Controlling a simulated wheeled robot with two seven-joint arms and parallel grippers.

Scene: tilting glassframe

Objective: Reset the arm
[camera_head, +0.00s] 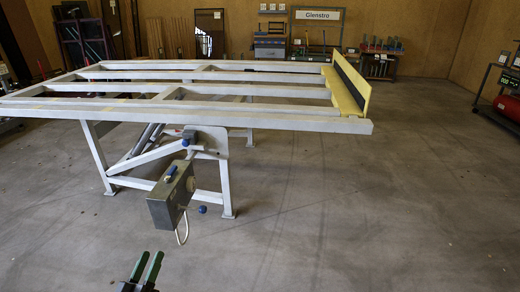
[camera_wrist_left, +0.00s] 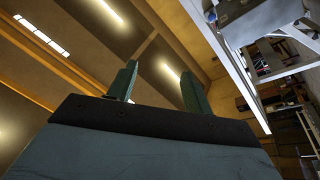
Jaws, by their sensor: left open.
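My left gripper (camera_head: 146,268) shows at the bottom of the head view, with two green fingers apart and nothing between them. In the left wrist view its two fingers (camera_wrist_left: 158,88) stand spread against the ceiling, also empty. The white tilting frame (camera_head: 240,119) stands ahead, its top roughly level, with a yellow ledge (camera_head: 342,92) at its right end. A grey control box (camera_head: 171,198) with a blue handle and a blue knob hangs in front of the frame, beyond my left gripper and apart from it. My right gripper is not in view.
The grey concrete floor (camera_head: 380,200) is clear to the right of the frame. A workbench and tool racks (camera_head: 380,62) line the back wall under a Glenstro sign (camera_head: 318,15). A red tank (camera_head: 508,107) stands at the right edge.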

